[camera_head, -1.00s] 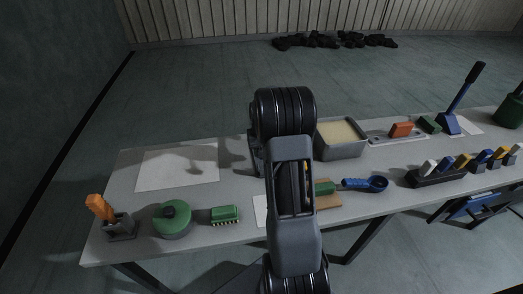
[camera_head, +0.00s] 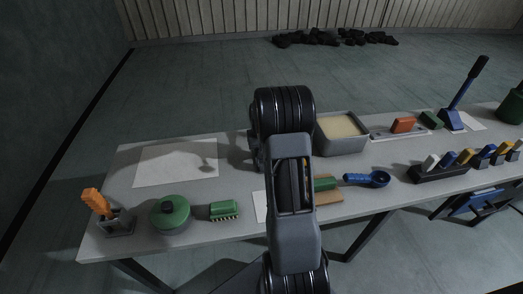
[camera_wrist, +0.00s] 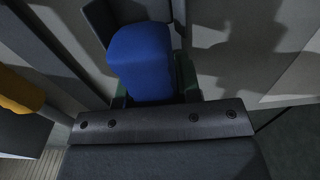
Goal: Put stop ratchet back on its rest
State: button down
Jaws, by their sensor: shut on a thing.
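In the wrist view a blue rounded block (camera_wrist: 143,65), which I take to be the stop ratchet, sits between the dark fingers of my gripper (camera_wrist: 142,22). My gripper is shut on it. Dark green parts show low on both sides of the block; I cannot tell whether they belong to it. In the head view my own arm hides the gripper and the held thing. I cannot make out which spot is the ratchet's rest.
The grey table (camera_head: 250,215) holds a white sheet (camera_head: 177,162), a green round pot (camera_head: 170,214), a green brush (camera_head: 223,210), an orange-handled tool (camera_head: 97,202) in a holder, a filled tray (camera_head: 341,133), a blue scoop (camera_head: 368,179) and a rack (camera_head: 440,172) of coloured handles.

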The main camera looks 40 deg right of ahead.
jog(key=shift+f, duration=0.45)
jog(key=c, duration=0.7)
grip_release()
jog(key=shift+c, duration=0.2)
jog(key=shift+r, duration=0.2)
jog(key=shift+r+p, duration=2.35)
jog(key=shift+r, duration=1.05)
notch_tip(320, 180, up, 14)
jog(key=shift+s+a+f, duration=0.1)
jog(key=shift+f, duration=0.05)
